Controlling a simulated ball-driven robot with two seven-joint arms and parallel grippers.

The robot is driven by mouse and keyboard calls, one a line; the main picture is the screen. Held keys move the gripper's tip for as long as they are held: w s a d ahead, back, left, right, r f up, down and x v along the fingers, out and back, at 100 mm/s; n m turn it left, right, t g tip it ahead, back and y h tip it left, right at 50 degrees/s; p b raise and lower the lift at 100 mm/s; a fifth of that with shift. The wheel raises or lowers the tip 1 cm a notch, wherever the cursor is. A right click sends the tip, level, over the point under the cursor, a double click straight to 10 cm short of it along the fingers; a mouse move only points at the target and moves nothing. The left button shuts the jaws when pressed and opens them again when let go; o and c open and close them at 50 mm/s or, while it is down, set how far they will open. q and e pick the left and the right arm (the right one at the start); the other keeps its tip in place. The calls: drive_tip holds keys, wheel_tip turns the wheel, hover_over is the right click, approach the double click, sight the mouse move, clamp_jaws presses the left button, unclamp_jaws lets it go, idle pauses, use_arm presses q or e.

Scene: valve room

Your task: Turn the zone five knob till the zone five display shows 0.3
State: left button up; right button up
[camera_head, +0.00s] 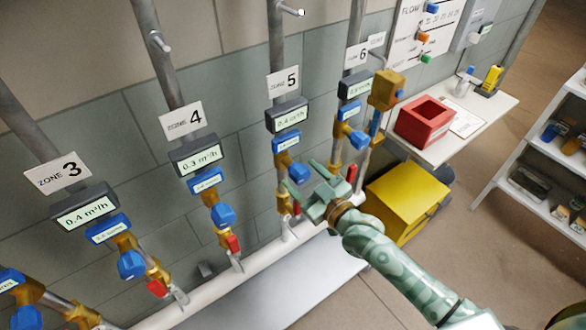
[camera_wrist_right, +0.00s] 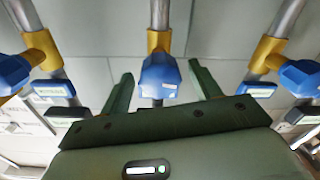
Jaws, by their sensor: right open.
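The zone five display (camera_head: 288,115) is a dark box on the pipe under the ZONE 5 sign (camera_head: 283,81); it seems to read 0.4 m³/h, but the digits are small. The blue zone five knob (camera_head: 299,172) sits lower on the same pipe, below a blue label. My right gripper (camera_head: 300,175) is open at this knob. In the right wrist view the blue knob (camera_wrist_right: 160,76) lies between the two spread green fingers (camera_wrist_right: 160,72), with gaps on both sides. I cannot tell how deep it sits between them. My left gripper is not in view.
Neighbouring blue knobs for zone four (camera_head: 222,215) and zone six (camera_head: 358,139) stand either side. A red lever (camera_head: 297,208) is just below the gripper. A yellow box (camera_head: 408,198) and a table with a red bin (camera_head: 424,121) are to the right.

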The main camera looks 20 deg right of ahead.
sight(293, 163)
drive_tip(key=x, duration=0.4)
drive_tip(key=shift+w+a+b, duration=0.1)
drive_tip(key=shift+w+b, duration=0.05)
drive_tip(key=shift+b, duration=0.15)
drive_tip(key=c, duration=1)
drive_tip(key=shift+o, duration=0.2)
drive_tip(key=shift+r+m+p, duration=0.25)
drive_tip(key=shift+m+p, duration=0.8)
drive_tip(key=shift+m, duration=0.05)
drive_tip(key=shift+f+m, duration=0.2)
drive_tip(key=shift+m, duration=0.6)
drive_tip(key=o, duration=1)
drive_tip(key=shift+c, duration=0.2)
